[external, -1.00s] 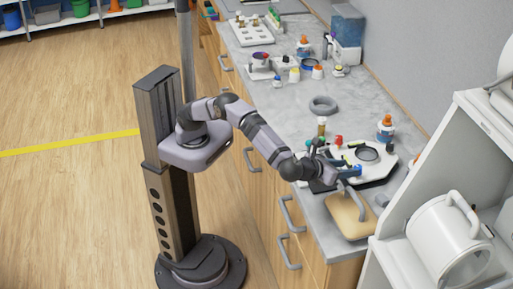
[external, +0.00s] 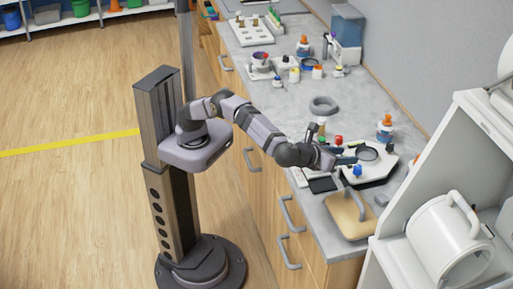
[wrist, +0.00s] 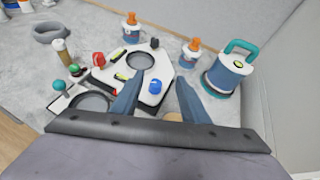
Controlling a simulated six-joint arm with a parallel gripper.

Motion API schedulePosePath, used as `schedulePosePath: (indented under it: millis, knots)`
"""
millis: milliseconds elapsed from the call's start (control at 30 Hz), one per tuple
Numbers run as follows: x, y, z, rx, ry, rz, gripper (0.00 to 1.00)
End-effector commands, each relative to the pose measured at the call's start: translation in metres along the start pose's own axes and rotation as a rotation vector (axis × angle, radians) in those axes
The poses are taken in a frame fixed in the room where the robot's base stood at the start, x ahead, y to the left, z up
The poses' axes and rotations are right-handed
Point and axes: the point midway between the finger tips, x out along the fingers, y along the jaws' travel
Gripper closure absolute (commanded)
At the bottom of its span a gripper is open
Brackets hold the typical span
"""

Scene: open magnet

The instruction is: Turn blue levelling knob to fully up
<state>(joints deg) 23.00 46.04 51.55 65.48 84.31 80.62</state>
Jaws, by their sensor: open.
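The blue knob (wrist: 155,87) sits on the near right corner of a white levelling plate (wrist: 162,68). In the external view the blue knob (external: 357,170) shows at the near side of the plate. My gripper (wrist: 159,82) is open, its two blue-grey fingers spread wide. The knob appears between the fingers in the wrist view, with no visible contact. In the external view my gripper (external: 348,158) is beside and behind the knob, apart from it. The knob's exact turn angle is too small to read.
A red knob (wrist: 98,60) and a dark knob (wrist: 154,43) stand on the plate. Two orange-capped bottles (wrist: 131,28) (wrist: 193,50) and a teal-handled canister (wrist: 226,72) stand behind. A tan board (external: 348,214) lies at the counter's near end.

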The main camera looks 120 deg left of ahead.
Motion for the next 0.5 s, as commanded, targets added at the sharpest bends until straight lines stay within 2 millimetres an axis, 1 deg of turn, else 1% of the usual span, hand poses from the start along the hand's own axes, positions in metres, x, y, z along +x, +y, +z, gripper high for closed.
schedulePosePath:
  millis: [33, 267, 400, 500]
  knots:
    - [0.009, -0.001, 0.003, 0.014, 0.003, -0.016, 0.59]
    - [0.042, -0.012, 0.019, 0.091, 0.016, -0.134, 0.59]
    - [0.067, -0.017, 0.032, 0.162, 0.025, -0.243, 0.59]
    - [0.086, -0.018, 0.04, 0.228, 0.033, -0.347, 0.59]
